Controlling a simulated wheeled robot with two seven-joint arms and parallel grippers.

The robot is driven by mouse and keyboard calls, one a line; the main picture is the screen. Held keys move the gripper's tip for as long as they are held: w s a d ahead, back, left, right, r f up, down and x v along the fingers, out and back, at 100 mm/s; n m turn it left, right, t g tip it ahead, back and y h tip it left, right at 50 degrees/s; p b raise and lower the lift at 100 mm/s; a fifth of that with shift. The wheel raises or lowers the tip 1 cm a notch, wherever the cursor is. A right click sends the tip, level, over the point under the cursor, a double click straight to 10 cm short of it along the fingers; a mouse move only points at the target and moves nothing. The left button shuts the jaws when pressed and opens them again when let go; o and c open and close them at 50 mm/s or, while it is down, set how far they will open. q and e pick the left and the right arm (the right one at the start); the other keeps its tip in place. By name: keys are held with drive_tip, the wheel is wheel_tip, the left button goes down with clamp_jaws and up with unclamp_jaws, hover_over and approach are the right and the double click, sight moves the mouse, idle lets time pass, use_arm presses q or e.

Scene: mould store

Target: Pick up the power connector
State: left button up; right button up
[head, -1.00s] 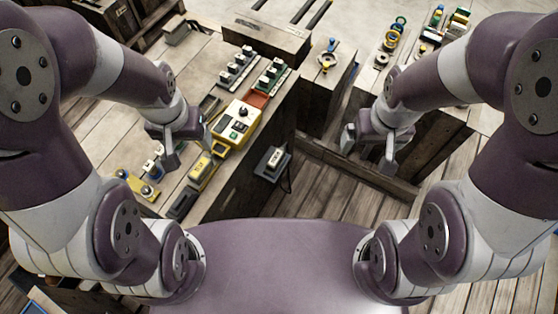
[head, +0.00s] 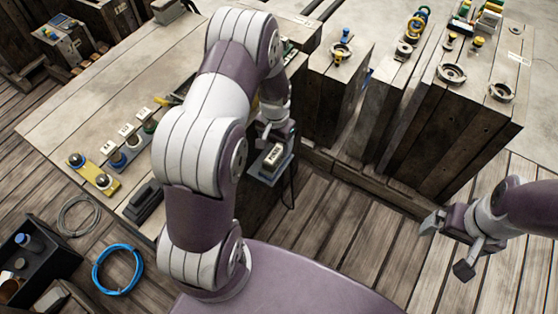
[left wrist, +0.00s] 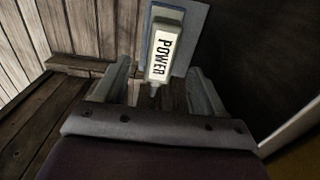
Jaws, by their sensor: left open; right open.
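The power connector (head: 276,157) is a pale grey block with a white label. It sits on a grey plate at the side of the left bench, with a dark cable hanging beside it. My left gripper (left wrist: 160,68) is open, one finger on each side, with gaps visible to the connector. In the head view my left gripper (head: 275,138) is right at the connector and partly covers it. My right gripper (head: 448,246) is open and empty over the floor.
A blue cable coil (head: 118,268) and a grey coil (head: 78,215) lie on the floor at left, near a black bin (head: 45,262). A wooden block with round fittings (head: 470,110) stands at right. My left arm hides much of the left bench (head: 90,120).

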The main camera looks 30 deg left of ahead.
sight(275, 153)
use_arm(q)
wheel_tip(275, 153, down, 6)
drive_tip(key=shift+a+r+b, duration=0.1)
drive_tip(key=shift+b, duration=0.4)
drive_tip(key=shift+r, duration=0.1)
drive_tip(key=c, duration=1.3)
drive_tip(key=shift+r, duration=0.1)
